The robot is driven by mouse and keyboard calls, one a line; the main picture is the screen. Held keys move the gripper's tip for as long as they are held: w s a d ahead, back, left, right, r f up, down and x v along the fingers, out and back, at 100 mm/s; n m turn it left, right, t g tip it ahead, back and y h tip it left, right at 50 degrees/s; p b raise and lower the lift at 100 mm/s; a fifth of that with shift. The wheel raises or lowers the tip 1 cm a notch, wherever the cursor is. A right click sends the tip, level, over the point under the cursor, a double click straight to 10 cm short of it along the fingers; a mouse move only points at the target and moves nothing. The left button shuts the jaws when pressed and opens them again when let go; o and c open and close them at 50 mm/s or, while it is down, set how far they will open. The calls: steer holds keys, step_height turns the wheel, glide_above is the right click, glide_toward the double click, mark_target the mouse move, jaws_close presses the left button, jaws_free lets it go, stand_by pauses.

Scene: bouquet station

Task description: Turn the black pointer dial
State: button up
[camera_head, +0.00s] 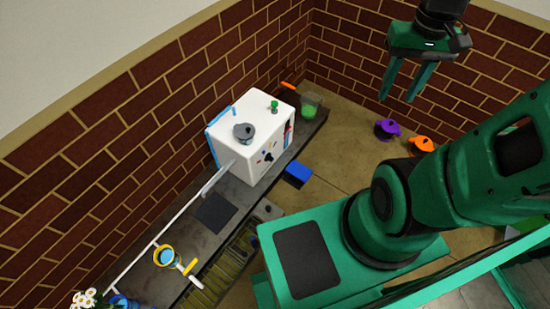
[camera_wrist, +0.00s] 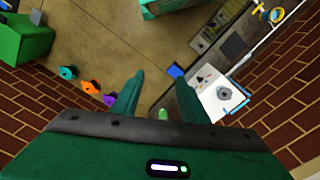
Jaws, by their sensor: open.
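A white box-shaped machine (camera_head: 230,156) stands on the dark counter against the brick wall. Its front face carries a small black dial (camera_head: 268,157) with small coloured marks around it. The dial is too small to tell which way its pointer faces. The white machine also shows in the wrist view (camera_wrist: 222,100), right of the fingers. My gripper (camera_head: 396,98) is open and empty, high up at the upper right, well away from the machine. It also shows in the wrist view (camera_wrist: 158,82) with its two green fingers apart.
A grey knob (camera_head: 243,131) and a green knob (camera_head: 274,106) sit on the machine's top. A blue block (camera_head: 298,173) is in front of it. Purple (camera_head: 387,129) and orange (camera_head: 421,145) lidded pots stand at right. A yellow-rimmed blue cup (camera_head: 166,256) is at lower left. Open floor lies between.

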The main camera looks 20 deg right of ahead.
steer(key=w+f+n, duration=0.2)
steer(key=w+f, duration=0.3)
steer(key=w, duration=0.4)
steer(key=w+f+n, duration=0.2)
steer(key=w+f, duration=0.3)
steer(key=w, duration=0.4)
steer(key=w+a+f+n+t+y, duration=0.1)
steer(key=w+f+n, duration=0.1)
steer(key=w+f, duration=0.4)
steer(key=w+a+f+n, duration=0.1)
steer(key=w+f, duration=0.3)
steer(key=f, duration=0.4)
steer(key=n+t+y, duration=0.1)
steer(key=n+y, duration=0.3)
glide_toward(270, 159)
steer(key=d+x, duration=0.1)
steer(key=x, duration=0.7)
steer(key=shift+f, duration=0.35)
